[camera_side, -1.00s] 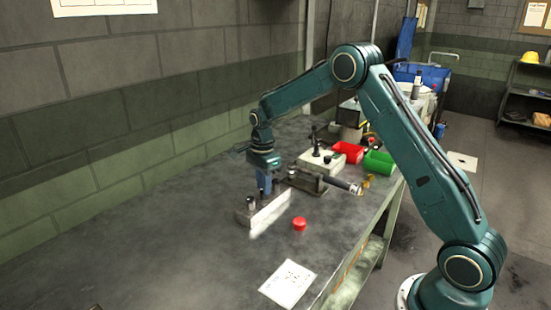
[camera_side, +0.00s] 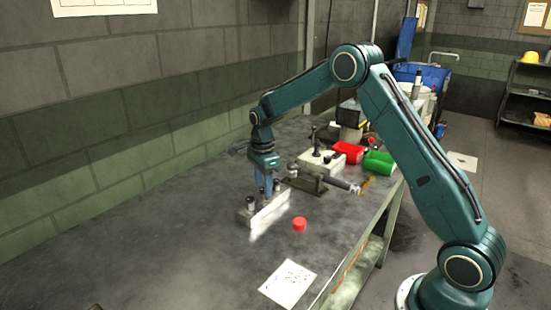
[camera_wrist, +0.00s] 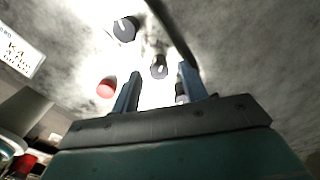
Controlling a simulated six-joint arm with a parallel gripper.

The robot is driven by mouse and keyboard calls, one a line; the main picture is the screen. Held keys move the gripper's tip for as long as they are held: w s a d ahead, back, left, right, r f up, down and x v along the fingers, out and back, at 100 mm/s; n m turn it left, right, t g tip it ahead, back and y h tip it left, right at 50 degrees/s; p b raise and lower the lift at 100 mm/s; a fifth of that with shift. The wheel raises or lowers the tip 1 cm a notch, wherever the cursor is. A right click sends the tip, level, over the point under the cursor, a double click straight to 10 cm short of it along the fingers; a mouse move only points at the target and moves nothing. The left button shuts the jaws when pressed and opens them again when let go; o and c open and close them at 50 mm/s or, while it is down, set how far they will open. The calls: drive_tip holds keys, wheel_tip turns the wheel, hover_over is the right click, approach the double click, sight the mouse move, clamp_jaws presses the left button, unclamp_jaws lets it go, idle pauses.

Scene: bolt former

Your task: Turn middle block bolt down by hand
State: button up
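The pale metal block (camera_side: 268,215) stands on the workbench, brightly lit on its front face. Dark round bolt heads stand in a row on it. The middle bolt (camera_wrist: 159,67) shows in the wrist view just beyond and between my fingertips. Another bolt (camera_wrist: 125,28) is farther out, and a third (camera_wrist: 181,92) is partly hidden by my right finger. My gripper (camera_wrist: 158,78) has its two blue fingers apart with nothing clasped between them. In the side view my gripper (camera_side: 268,192) points down over the block, close above the bolts; the exact height is unclear.
A red round cap (camera_side: 299,224) lies in front of the block. A dark clamp-like tool (camera_side: 318,180) lies behind it. Red (camera_side: 348,152) and green (camera_side: 379,163) bins stand farther back. A white sheet (camera_side: 288,284) lies near the front. The left bench area is clear.

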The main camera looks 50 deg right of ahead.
wheel_tip(320, 180, up, 14)
idle(1.0)
drive_tip(key=shift+f, duration=0.15)
drive_tip(key=s+d+m+t+y, duration=0.1)
drive_tip(key=d+m+y, duration=0.1)
drive_tip(key=m, duration=1.6)
drive_tip(key=s+d+f+m+y, duration=0.1)
drive_tip(key=d+m+y, duration=0.1)
drive_tip(key=m, duration=1.6)
drive_tip(key=shift+s+d+t, duration=0.3)
drive_tip(key=shift+d+t, duration=0.1)
drive_tip(key=shift+d, duration=0.5)
drive_tip(key=shift+a+f, duration=0.1)
drive_tip(key=shift+f, duration=0.15)
